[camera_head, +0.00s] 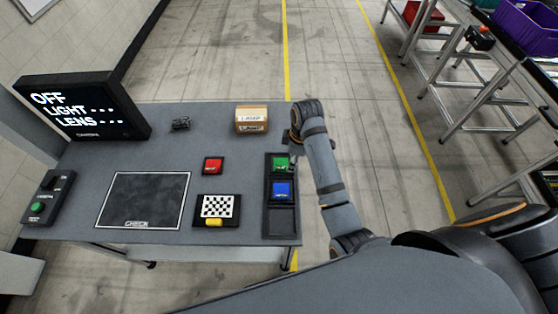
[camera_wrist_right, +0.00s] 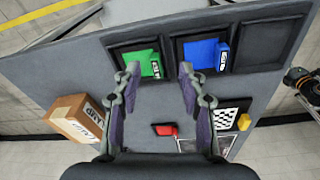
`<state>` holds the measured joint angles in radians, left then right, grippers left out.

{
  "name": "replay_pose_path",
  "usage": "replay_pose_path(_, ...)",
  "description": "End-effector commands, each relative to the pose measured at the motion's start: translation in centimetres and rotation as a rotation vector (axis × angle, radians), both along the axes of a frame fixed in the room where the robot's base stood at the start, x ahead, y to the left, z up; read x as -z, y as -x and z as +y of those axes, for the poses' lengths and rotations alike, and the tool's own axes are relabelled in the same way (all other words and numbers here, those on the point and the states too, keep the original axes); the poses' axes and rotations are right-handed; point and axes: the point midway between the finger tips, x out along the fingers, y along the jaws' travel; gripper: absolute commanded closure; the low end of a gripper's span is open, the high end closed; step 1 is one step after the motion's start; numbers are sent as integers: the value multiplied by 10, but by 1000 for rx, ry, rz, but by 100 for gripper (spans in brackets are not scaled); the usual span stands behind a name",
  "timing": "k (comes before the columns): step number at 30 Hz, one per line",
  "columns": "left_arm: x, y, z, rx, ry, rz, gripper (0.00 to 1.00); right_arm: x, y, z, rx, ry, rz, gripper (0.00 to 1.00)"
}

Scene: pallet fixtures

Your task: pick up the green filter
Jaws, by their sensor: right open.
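The green filter (camera_head: 280,164) sits in the far slot of a black three-slot rack (camera_head: 283,221) at the table's right edge. It also shows in the right wrist view (camera_wrist_right: 151,64). The blue filter (camera_head: 282,189) is in the middle slot, and the near slot is empty. My right gripper (camera_wrist_right: 160,75) is open. Its fingertips straddle the green filter in the wrist view, with the left one overlapping its edge; I cannot tell whether they touch it.
A red filter (camera_head: 213,166), a checkered plate (camera_head: 217,206) with a yellow block, and a cardboard lamp box (camera_head: 251,120) stand left of the rack. A dark check mat (camera_head: 143,201), a display (camera_head: 84,107) reading OFF and a button box (camera_head: 47,198) are farther left.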

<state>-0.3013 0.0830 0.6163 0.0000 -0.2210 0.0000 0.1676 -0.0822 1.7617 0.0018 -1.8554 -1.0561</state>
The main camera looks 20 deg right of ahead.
Motion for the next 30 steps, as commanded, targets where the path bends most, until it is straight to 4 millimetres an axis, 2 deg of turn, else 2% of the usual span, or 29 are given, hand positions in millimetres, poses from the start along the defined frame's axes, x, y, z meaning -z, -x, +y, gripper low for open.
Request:
replay_pose_path(1,-3,-5,0,1,0,-8,37,-15,-9,6,-63,-8,1,58)
replay_pose_path(3,-5,-9,0,1,0,-16,37,-29,-16,14,-151,-15,10,58)
replay_pose_path(6,-5,-10,-2,1,3,-17,37,-39,-20,19,-218,-21,17,58)
replay_pose_path(9,-5,-9,-2,0,4,-16,37,-39,-20,19,-231,-21,20,58)
replay_pose_path(11,-7,-8,-2,-1,4,-14,37,-34,-20,20,-229,-21,22,58)
replay_pose_path(18,-17,-2,-3,0,3,-4,37,5,-21,24,-227,-21,20,58)
replay_pose_path(24,-18,-1,-4,-1,5,-2,37,14,-22,25,-225,-20,19,58)
replay_pose_path(26,-23,-1,-4,-1,5,-2,37,18,-21,25,-226,-21,21,58)
replay_pose_path(30,-39,-2,-4,-1,4,-3,37,40,-21,28,-226,-21,24,58)
